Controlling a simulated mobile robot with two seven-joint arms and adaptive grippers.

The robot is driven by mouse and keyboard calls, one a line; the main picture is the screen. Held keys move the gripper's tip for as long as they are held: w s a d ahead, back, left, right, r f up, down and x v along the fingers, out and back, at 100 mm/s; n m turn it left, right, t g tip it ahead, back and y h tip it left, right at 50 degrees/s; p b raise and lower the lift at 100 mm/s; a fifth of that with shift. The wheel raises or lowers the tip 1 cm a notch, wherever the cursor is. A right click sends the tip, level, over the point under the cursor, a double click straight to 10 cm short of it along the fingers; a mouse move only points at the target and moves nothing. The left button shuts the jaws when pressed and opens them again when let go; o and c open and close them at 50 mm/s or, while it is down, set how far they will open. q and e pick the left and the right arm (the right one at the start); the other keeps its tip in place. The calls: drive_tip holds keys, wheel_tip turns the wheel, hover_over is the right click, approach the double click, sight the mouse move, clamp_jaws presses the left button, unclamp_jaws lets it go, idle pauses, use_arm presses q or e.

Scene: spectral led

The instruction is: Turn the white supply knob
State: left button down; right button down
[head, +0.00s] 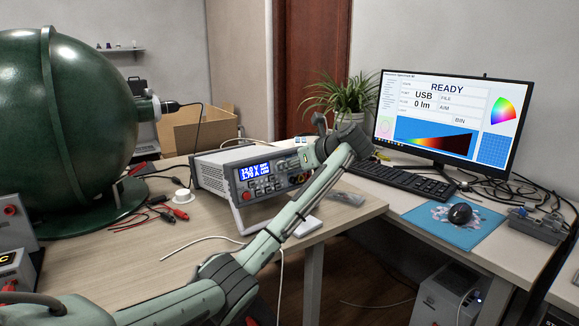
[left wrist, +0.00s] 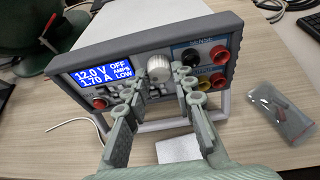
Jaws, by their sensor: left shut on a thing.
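The bench power supply (head: 222,170) stands on the wooden desk with its front tilted up. In the left wrist view its panel (left wrist: 196,36) shows a blue display (left wrist: 101,71) reading 12.0 V, 1.70 A, OFF, AMPS LOW. The white supply knob (left wrist: 158,67) sits right of the display. My left gripper (left wrist: 160,78) is shut on the knob, one finger on each side. In the head view my left gripper (head: 307,158) is at the supply's front, and the arm and gripper partly hide the panel. My right gripper is not in view.
Red and dark sockets (left wrist: 190,57) sit close right of the knob. A large green sphere (head: 75,110) stands at left, with loose leads (head: 165,212) before it.

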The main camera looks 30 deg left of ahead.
use_arm(q)
drive_tip(key=c, duration=1.3)
unclamp_jaws()
drive_tip(key=shift+o, duration=0.2)
